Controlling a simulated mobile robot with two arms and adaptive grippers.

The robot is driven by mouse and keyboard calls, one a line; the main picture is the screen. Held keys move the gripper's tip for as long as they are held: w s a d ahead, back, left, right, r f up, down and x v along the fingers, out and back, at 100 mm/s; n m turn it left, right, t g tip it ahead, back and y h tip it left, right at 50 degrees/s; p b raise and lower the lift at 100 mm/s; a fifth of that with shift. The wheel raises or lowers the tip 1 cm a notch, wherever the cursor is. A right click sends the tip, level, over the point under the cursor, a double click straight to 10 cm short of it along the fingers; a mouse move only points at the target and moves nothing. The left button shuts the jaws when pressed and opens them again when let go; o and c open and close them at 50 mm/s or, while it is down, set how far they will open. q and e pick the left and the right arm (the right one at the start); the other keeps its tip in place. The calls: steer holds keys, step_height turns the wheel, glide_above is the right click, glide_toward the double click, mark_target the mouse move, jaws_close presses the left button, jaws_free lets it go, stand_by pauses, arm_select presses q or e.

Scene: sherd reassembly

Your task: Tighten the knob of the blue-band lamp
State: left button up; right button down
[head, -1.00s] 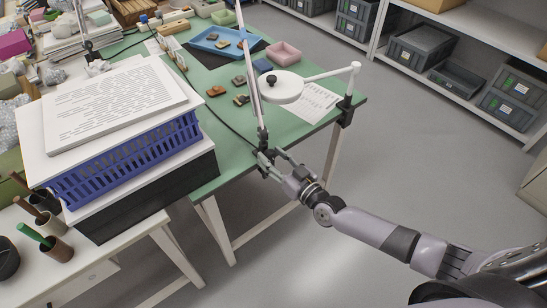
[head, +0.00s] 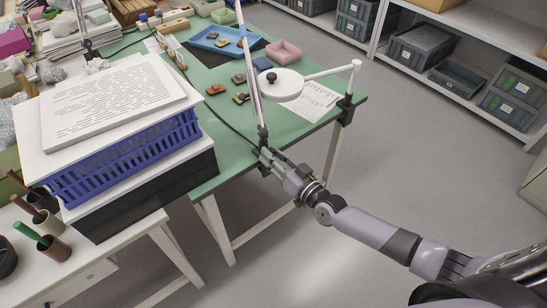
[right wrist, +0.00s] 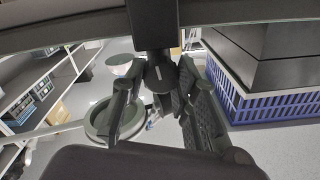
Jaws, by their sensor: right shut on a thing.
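A lamp with a slim white arm (head: 253,75) stands at the near edge of the green table, held by a dark clamp (head: 262,136). I cannot make out a blue band on it. My right gripper (head: 267,158) is at this clamp, just off the table edge, and its fingers hide most of the knob in the head view. In the right wrist view the dark knob (right wrist: 160,76) sits between the two fingers of my right gripper (right wrist: 163,92), which is shut on it. My left gripper is not in view.
A white magnifier lamp (head: 282,85) is clamped at the table's right corner. A blue crate (head: 130,160) with a printed board on top stands left of my gripper. Sherds and a blue tray (head: 222,34) lie farther back. The floor at right is clear.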

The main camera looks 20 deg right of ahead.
steer(key=shift+m, duration=0.9)
steer(key=c, duration=1.2)
jaws_free()
steer(key=shift+c, duration=0.2)
steer(key=shift+s, duration=0.1)
steer(key=v, duration=1.2)
steer(key=shift+f, duration=0.15)
